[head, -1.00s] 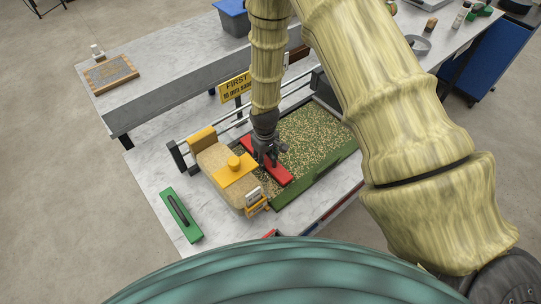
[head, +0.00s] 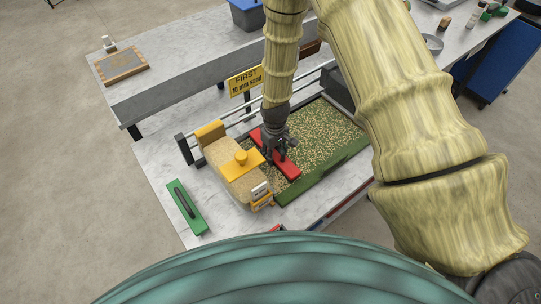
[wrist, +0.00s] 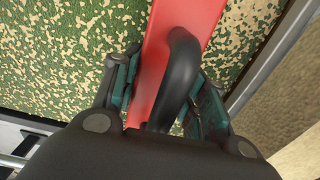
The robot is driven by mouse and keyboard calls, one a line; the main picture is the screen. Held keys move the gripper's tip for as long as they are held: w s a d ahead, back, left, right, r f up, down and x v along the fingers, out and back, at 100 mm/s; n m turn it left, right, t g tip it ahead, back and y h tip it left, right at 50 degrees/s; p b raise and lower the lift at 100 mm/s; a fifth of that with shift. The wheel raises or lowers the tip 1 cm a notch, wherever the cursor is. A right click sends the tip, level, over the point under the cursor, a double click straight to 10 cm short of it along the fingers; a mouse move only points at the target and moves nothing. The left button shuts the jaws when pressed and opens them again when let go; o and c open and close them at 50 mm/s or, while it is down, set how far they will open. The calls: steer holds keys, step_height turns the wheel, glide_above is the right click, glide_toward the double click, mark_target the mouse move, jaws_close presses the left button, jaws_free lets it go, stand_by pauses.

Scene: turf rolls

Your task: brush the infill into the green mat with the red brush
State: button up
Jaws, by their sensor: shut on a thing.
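The red brush (head: 289,168) lies across the left part of the green mat (head: 325,170), its long side running from the back rail toward the front edge. My gripper (head: 279,153) is above it and shut on its black handle. In the wrist view the handle (wrist: 181,75) stands between the two fingers of my gripper (wrist: 165,95), over the red brush back (wrist: 160,55). Tan infill (head: 318,128) is scattered in patches over the green mat, which also shows in the wrist view (wrist: 60,50). The brush's bristles are hidden.
A green block with a black handle (head: 187,207) lies on the bench at the left. A yellow sign (head: 245,81) reading "FIRST 10 mm sand" stands behind the rail.

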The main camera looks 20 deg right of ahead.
mark_target(332, 122)
steer(key=shift+w+d+b, duration=0.1)
steer(key=shift+w+d, duration=0.9)
steer(key=shift+d, duration=1.85)
steer(key=shift+w+d+b, duration=0.15)
steer(key=shift+w+d, duration=0.9)
steer(key=shift+d, duration=1.85)
steer(key=shift+w+d+b, duration=0.1)
steer(key=shift+w+d, duration=0.9)
steer(key=shift+d, duration=1.85)
steer(key=shift+w+d+b, duration=0.25)
steer(key=shift+w+d, duration=0.35)
steer(key=shift+d, duration=1.15)
steer(key=shift+w+d+b, duration=0.25)
steer(key=shift+w+d, duration=0.35)
steer(key=shift+d, duration=1.1)
steer(key=shift+w+d+b, duration=0.25)
steer(key=shift+w+d, duration=0.35)
steer(key=shift+d, duration=1.15)
steer(key=shift+a, duration=0.15)
steer(key=shift+s+a+p, duration=0.15)
steer(key=shift+s+a, duration=0.2)
steer(key=shift+a, duration=0.6)
steer(key=shift+s+a+p, duration=0.2)
steer(key=shift+s+a, duration=0.2)
steer(key=shift+a, duration=0.6)
steer(key=shift+s+a+p, duration=0.15)
steer(key=shift+s+a, duration=0.2)
steer(key=shift+a, duration=0.6)
steer(key=shift+d, duration=0.1)
